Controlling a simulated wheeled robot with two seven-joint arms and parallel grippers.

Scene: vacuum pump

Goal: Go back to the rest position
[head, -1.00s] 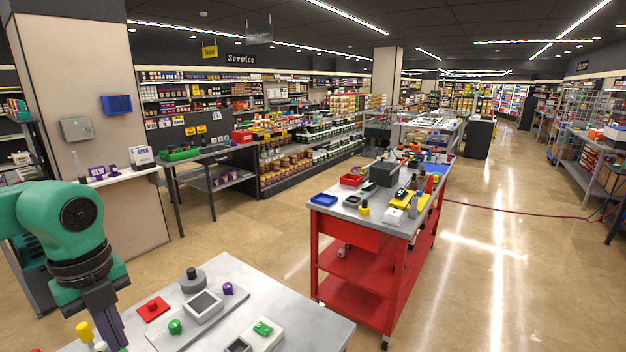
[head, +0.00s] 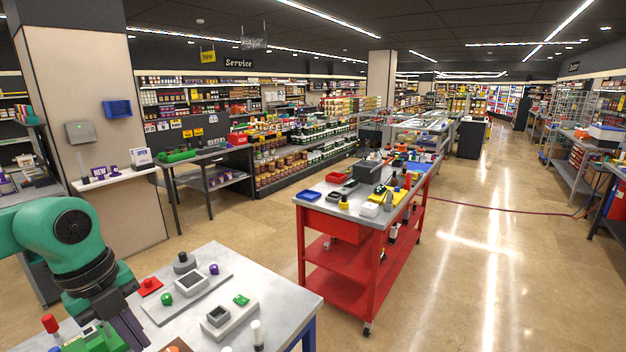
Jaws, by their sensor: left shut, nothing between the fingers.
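My left arm comes in at the lower left, green with a dark wrist. My left gripper (head: 128,328) is shut and points down over the left part of the near grey table (head: 270,284). Its fingertips are close to the lower frame edge, beside a green part (head: 98,343). Nothing shows between its fingers. On the table, right of the gripper, a light grey plate (head: 165,314) carries a square grey block (head: 192,285), a green knob (head: 167,300) and a purple knob (head: 214,269). My right gripper is out of view.
A grey block with a green piece (head: 241,300) and a white-topped cylinder (head: 257,335) stand on the near table. A red cart (head: 335,252) with tools stands right of it. A pillar (head: 80,90) rises at the left.

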